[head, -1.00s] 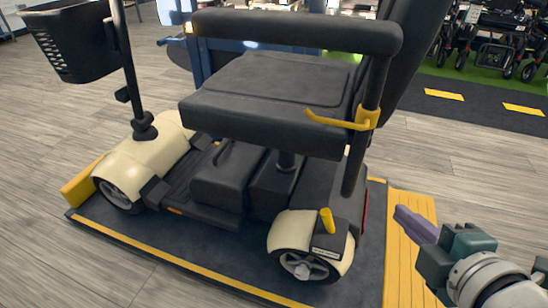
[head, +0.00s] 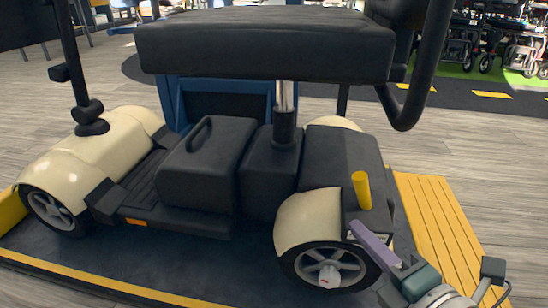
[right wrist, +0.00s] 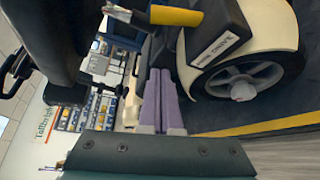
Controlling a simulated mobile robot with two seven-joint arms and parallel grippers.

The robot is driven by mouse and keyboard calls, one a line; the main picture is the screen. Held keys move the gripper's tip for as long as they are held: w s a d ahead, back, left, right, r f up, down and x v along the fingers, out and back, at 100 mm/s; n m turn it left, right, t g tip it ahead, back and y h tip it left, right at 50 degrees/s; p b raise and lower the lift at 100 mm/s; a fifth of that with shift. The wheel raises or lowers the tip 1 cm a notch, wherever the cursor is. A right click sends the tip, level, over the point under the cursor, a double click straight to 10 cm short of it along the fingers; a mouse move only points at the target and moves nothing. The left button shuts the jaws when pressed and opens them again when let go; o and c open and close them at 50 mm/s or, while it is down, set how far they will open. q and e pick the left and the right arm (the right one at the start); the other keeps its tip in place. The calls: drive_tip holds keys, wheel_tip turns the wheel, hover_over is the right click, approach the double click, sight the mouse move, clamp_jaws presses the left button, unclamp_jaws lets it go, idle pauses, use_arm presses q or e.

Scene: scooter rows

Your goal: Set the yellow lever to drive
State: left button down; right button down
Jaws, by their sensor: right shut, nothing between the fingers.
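The yellow lever (head: 361,190) is a short cylinder standing nearly upright on the black rear housing, above the cream rear fender (head: 308,220). It also shows at the top of the right wrist view (right wrist: 178,16). A white label (right wrist: 214,46) reading "DRIVE" sits on the housing beside it; the purple fingers partly cover it in the head view. My right gripper (head: 357,228), with purple fingers, is shut and empty. Its tips are just below the lever in the head view; I see no contact. In the right wrist view the fingers (right wrist: 159,78) lie together. My left gripper is not in view.
The scooter's black seat (head: 265,45) overhangs the housing, and a black curved bar (head: 405,110) hangs at its right. The rear wheel (head: 328,267) is close to my right gripper. A yellow ribbed strip (head: 435,215) borders the dark mat at right.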

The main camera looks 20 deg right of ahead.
sight(329, 219)
drive_tip(key=shift+s+d, duration=0.15)
drive_tip(key=w+b, duration=0.2)
drive_tip(key=w, duration=0.1)
drive_tip(key=w+f+b, duration=0.1)
drive_tip(key=w+b, duration=0.1)
drive_tip(key=w, duration=0.1)
drive_tip(key=w+f+b, duration=0.1)
drive_tip(key=w+b, duration=0.1)
drive_tip(key=w, duration=0.2)
drive_tip(key=shift+d+f, duration=0.15)
drive_tip(key=shift+d, duration=0.05)
drive_tip(key=d, duration=0.1)
drive_tip(key=d+r, duration=0.1)
drive_tip(key=s+d, duration=0.1)
drive_tip(key=shift+r, duration=0.3)
drive_tip(key=shift+s+d+r, duration=0.15)
drive_tip(key=shift+s+d, duration=0.1)
drive_tip(key=shift+d, duration=0.1)
drive_tip(key=shift+w+a, duration=0.1)
